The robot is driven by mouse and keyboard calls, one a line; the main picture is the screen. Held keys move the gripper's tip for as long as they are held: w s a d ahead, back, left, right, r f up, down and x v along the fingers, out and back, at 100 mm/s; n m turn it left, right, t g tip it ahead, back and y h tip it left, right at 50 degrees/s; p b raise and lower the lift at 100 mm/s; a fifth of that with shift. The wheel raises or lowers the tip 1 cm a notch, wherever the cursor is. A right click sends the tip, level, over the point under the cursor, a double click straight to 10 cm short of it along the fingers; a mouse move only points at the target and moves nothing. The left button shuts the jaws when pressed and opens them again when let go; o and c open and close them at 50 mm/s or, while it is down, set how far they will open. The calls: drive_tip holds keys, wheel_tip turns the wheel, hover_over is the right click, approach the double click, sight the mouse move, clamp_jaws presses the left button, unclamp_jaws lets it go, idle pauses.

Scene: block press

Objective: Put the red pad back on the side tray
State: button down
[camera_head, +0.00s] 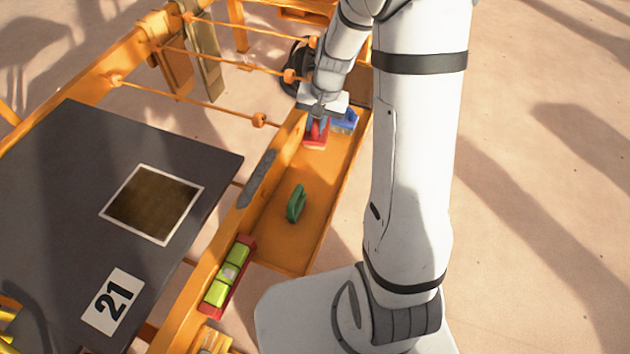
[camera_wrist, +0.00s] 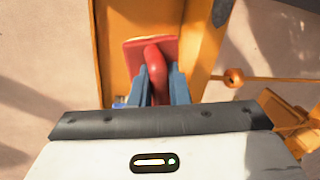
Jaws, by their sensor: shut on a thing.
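The red pad (camera_head: 316,141) is at the far end of the orange side tray (camera_head: 274,236), with its flat base down. My gripper (camera_head: 318,125) is above it, shut on its handle. In the wrist view the red pad (camera_wrist: 139,53) shows its square base and curved handle, and the blue fingers of my gripper (camera_wrist: 157,88) stand on either side of the handle. The base appears to be at the tray floor, but I cannot tell whether it touches.
A blue pad (camera_head: 345,121) stands right beside the red one. A green pad (camera_head: 296,203) lies in the middle of the tray. A dark board (camera_head: 60,200) with a brown square (camera_head: 152,204) is at left. A red-framed level (camera_head: 229,275) sits on the orange beam.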

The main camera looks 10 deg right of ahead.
drive_tip(key=f+m+b, duration=0.1)
drive_tip(key=b, duration=0.1)
drive_tip(key=s+f+m+b, duration=0.1)
drive_tip(key=b, duration=0.1)
drive_tip(key=shift+a+f+b, duration=0.15)
drive_tip(key=shift+b, duration=0.15)
drive_tip(key=shift+s+f+t, duration=0.1)
drive_tip(key=shift+f+t, duration=0.05)
drive_tip(key=shift+t, duration=0.15)
drive_tip(key=shift+m, duration=0.3)
drive_tip(key=b+x, duration=0.1)
drive_tip(key=x, duration=0.2)
drive_tip(key=d+b+x, duration=0.1)
drive_tip(key=x, duration=0.2)
drive_tip(key=s+b+x, duration=0.1)
drive_tip(key=x, duration=0.2)
drive_tip(key=shift+d+f, duration=0.3)
drive_tip(key=shift+f, duration=0.1)
drive_tip(key=shift+r, duration=0.1)
drive_tip(key=c, duration=1.4)
unclamp_jaws()
